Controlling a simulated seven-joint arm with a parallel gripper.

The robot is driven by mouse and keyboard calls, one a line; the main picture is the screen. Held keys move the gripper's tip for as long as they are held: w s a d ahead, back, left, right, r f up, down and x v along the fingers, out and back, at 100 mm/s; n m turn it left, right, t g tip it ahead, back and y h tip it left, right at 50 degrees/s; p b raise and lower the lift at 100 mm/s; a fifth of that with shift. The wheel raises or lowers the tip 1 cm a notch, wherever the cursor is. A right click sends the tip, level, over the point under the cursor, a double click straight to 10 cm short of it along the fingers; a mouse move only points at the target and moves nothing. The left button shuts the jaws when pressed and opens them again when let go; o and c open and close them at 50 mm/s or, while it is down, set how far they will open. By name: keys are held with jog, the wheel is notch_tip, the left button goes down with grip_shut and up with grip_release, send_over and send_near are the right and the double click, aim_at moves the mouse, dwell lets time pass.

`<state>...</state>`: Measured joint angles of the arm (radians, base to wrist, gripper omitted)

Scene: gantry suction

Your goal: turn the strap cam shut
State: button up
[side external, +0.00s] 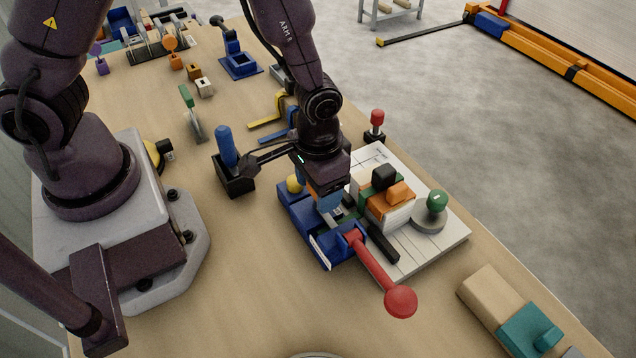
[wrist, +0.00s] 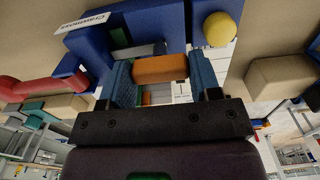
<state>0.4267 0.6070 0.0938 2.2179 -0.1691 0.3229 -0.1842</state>
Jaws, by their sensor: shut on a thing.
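A blue fixture (side external: 320,237) with a white label stands at the near edge of the white board; it also shows at the top of the wrist view (wrist: 85,45). A red lever with a ball end (side external: 401,302) sticks out from its near side. A yellow knob (side external: 295,184) is at its other end, also in the wrist view (wrist: 220,29). My gripper (side external: 328,203) is low over the fixture, pointing down. In the wrist view its blue pads are shut on an orange bar (wrist: 160,69), which seems to be the strap cam. Its lower part is hidden.
Beside my gripper, the white board (side external: 437,247) carries a stack of coloured blocks (side external: 390,205) and a green-knobbed disc (side external: 430,218). A blue-handled tool stands in a black holder (side external: 235,180) to the left. A beige and teal block (side external: 510,315) lies near right.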

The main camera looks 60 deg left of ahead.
dwell(0.5)
jog(key=o, duration=0.9)
notch_tip(320, 180, up, 13)
jog(key=s+a+r+t, duration=0.2)
jog(key=s+a+r, duration=0.1)
jog(key=r, duration=0.2)
jog(key=s+a+r+t, duration=0.1)
jog(key=s+a+r, duration=0.2)
jog(key=a+r, duration=0.1)
jog(key=s+a+r+t, duration=0.2)
jog(key=s+a+r, duration=0.1)
jog(key=s+r, duration=0.1)
jog(key=shift+a+r+t, duration=0.25)
jog(key=shift+r+t, duration=0.05)
jog(key=shift+r, duration=0.55)
